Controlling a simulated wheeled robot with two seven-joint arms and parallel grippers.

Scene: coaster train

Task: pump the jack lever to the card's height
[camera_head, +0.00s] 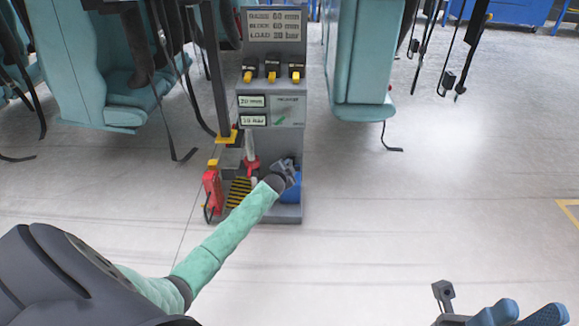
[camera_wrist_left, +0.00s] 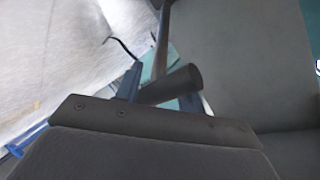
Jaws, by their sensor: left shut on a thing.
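The grey jack stand (camera_head: 270,150) is in the upper middle of the head view. A card (camera_head: 274,25) on its top lists lines that seem to read 60 mm, 60 mm and 20 bar. Two small displays below seem to show 20 mm (camera_head: 251,101) and 10 bar (camera_head: 253,120). My left gripper (camera_head: 288,170) is low at the stand's front right. In the left wrist view, its fingers are shut on the dark round grip of the jack lever (camera_wrist_left: 180,84). The rest of the lever is mostly hidden.
A red block-like unit (camera_head: 212,190) and a yellow-black striped plate (camera_head: 239,191) sit left of the stand's base. Teal seats (camera_head: 358,60) with hanging straps flank the stand. The floor at right is clear.

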